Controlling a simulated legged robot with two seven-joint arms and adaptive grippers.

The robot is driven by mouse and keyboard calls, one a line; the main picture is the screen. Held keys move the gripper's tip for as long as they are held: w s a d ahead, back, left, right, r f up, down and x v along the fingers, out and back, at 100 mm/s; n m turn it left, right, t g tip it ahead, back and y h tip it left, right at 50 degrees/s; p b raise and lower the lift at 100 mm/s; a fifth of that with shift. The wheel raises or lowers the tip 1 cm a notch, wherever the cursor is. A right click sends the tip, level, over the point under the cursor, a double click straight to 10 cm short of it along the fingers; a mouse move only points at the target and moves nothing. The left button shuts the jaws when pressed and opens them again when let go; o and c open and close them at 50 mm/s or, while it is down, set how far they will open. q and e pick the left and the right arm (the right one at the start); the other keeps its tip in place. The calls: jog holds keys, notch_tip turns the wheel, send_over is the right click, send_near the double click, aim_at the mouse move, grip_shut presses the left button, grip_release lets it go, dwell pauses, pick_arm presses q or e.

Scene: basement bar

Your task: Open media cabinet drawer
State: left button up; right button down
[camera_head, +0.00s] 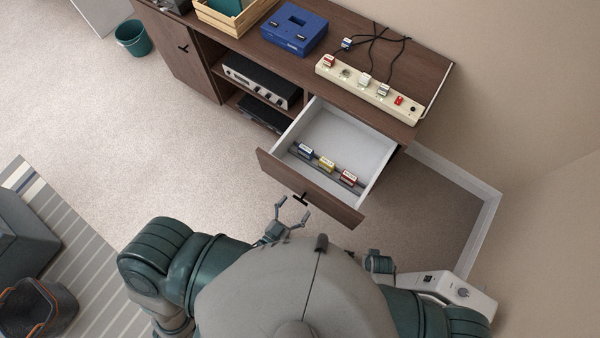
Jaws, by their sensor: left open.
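The dark wood media cabinet (420,62) runs along the wall. Its drawer (345,206) at the right end stands pulled out, showing a white inside. The drawer front has a black T-shaped handle (300,199). Several small labelled items, including a yellow one (326,165), lie on a grey strip inside. My left gripper (293,207) is open and empty, its fingertips close to the handle; whether they touch it I cannot tell. My right arm is at the lower right, its gripper mostly hidden behind my body.
A cream power strip (368,88) with black cables, a blue device (294,28) and a wooden crate (236,18) stand on the cabinet. A white box (450,287) is near my right arm. A teal bin (134,38) stands left; the carpet between is clear.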

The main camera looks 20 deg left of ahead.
pick_arm(q)
jog(key=v, duration=0.8)
jog(key=shift+s+a, duration=0.15)
jog(key=shift+s, duration=0.2)
